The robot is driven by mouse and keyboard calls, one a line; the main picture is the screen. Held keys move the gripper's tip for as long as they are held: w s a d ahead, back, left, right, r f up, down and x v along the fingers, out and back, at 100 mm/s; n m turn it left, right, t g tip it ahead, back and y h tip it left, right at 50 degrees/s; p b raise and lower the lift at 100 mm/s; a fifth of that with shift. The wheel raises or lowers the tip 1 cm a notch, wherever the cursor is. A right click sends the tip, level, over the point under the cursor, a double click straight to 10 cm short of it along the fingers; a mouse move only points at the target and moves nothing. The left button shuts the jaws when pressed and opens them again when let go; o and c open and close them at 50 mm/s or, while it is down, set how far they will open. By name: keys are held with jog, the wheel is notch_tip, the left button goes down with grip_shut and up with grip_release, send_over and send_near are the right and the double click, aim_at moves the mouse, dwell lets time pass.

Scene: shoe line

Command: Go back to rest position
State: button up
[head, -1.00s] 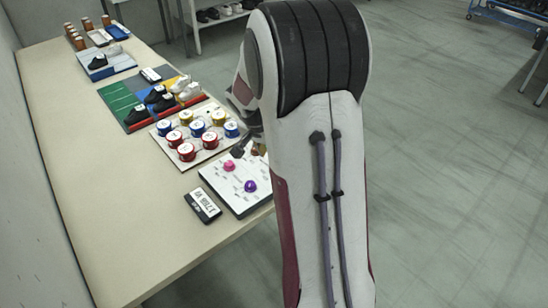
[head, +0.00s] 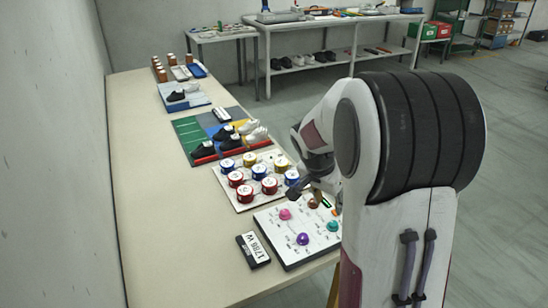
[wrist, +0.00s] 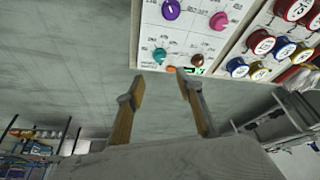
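My arm fills the right of the head view. My gripper (head: 322,196) hangs by the right edge of the white board (head: 275,232), partly hidden by my arm. In the wrist view my gripper (wrist: 158,86) has its two fingers apart with nothing between them, only grey floor behind. The white board also shows in the wrist view (wrist: 182,40). It carries pink, purple, teal and brown knobs, and the fingertips point at its edge, apart from it as seen there.
On the long table (head: 165,235) stand a tray of red, blue and yellow tins (head: 244,200), a coloured mat with shoes (head: 190,130), a blue tray (head: 176,105) and a black label box (head: 253,250). A shelf bench (head: 335,65) stands behind. Open floor lies to the right.

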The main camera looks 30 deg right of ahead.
jog(key=shift+n, duration=0.3)
jog(key=s+a+r+n+t+y, duration=0.1)
jog(key=s+a+r+n, duration=0.2)
jog(key=s+a, duration=0.4)
jog(key=s+a+r+n+t+y, duration=0.1)
jog(key=s+a+r+n, duration=0.3)
jog(key=s+a, duration=0.3)
jog(key=s+a+r+n+t+y, duration=0.1)
jog(key=s+a+r+n+y, duration=0.1)
jog(key=s+a+r+n, duration=0.2)
jog(key=shift+s+a+n+t, duration=0.4)
jog(key=shift+s+a+n, duration=0.95)
jog(key=shift+a, duration=2.3)
jog(key=shift+s+d+m, duration=0.1)
jog(key=shift+s+m, duration=0.35)
jog(key=shift+m, duration=0.1)
